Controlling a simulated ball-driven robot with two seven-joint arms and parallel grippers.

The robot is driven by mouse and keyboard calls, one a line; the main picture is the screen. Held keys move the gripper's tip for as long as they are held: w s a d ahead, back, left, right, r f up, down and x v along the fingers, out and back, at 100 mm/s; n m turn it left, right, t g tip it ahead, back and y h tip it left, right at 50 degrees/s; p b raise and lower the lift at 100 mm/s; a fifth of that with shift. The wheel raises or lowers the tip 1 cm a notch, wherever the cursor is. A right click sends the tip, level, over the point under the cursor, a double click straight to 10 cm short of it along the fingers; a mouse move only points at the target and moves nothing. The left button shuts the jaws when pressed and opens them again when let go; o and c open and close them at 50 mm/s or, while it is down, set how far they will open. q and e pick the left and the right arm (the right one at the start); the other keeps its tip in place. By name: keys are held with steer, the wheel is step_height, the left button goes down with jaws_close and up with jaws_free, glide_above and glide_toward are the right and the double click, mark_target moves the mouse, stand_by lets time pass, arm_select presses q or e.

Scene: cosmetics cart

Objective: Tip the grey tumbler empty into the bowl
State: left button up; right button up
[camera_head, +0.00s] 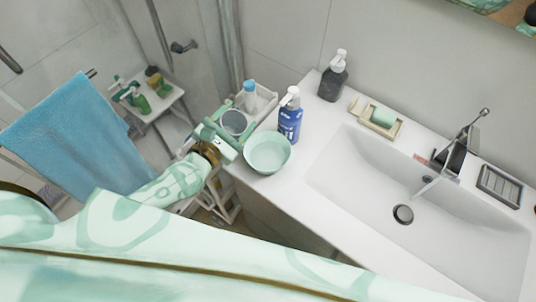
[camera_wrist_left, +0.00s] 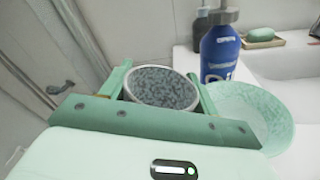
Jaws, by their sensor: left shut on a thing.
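The grey tumbler (camera_head: 235,122) is between the fingers of my left gripper (camera_head: 229,129), which is shut on it, just left of the bowl. In the left wrist view the tumbler (camera_wrist_left: 162,86) shows its round mouth, with a speckled grey filling or surface inside. It looks roughly upright. The pale green bowl (camera_head: 267,158) sits on the white counter's left end, and its inside looks empty in the head view. In the left wrist view the bowl (camera_wrist_left: 270,112) is right of the tumbler, partly hidden by my gripper. My right gripper is not in view.
A blue pump bottle (camera_head: 290,120) stands close behind the bowl. A grey tray (camera_head: 268,98) with a blue-capped bottle (camera_head: 250,91) is behind the tumbler. A dark pump bottle (camera_head: 333,80), a soap dish (camera_head: 386,129) and the sink (camera_head: 350,170) lie to the right.

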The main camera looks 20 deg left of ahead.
mark_target(223, 119)
arm_select(q)
steer(key=a+f+n+b, duration=0.1)
steer(key=b, duration=0.1)
steer(key=a+f+n+b, duration=0.1)
steer(key=b, duration=0.1)
steer(key=a+f+n+b, duration=0.1)
steer(key=b, duration=0.2)
steer(key=shift+w+a+f+n+t, duration=0.2)
steer(key=shift+w+n+t, duration=0.1)
steer(key=shift+n, duration=0.1)
steer(key=shift+a+r+n+b, duration=0.15)
steer(key=shift+a+n+b, duration=0.15)
steer(key=shift+n+b, duration=0.1)
steer(key=shift+a+r, duration=0.1)
